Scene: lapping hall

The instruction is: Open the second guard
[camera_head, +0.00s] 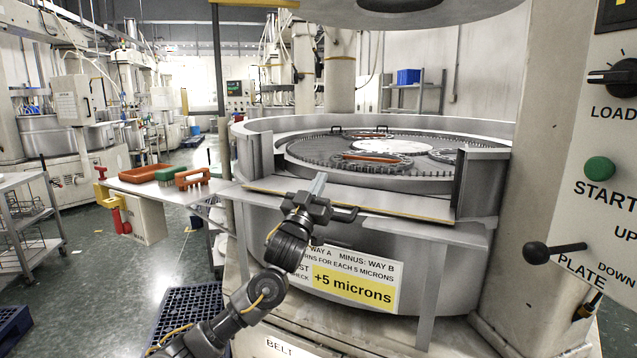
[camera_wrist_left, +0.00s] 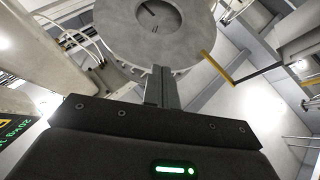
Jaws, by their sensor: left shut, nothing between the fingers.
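The lapping machine (camera_head: 370,262) has a round steel rim with a wide gap at its front. At this gap a flat pale guard panel (camera_head: 400,204) lies folded outward, nearly level, with a dark handle (camera_head: 346,215) at its front edge. My left gripper (camera_head: 319,184) is shut and empty, fingers pointing up, in front of the panel and just left of the handle. I cannot tell whether it touches the panel. In the left wrist view the shut fingers (camera_wrist_left: 160,88) point up toward a round grey disc (camera_wrist_left: 160,25). My right gripper is out of view.
The toothed lapping plate (camera_head: 300,152) carries round carriers, with two small black handles (camera_head: 381,128) behind. A control panel (camera_head: 610,170) with a green button and lever stands close on the right. A side shelf (camera_head: 150,188) holds a tray and brushes at left.

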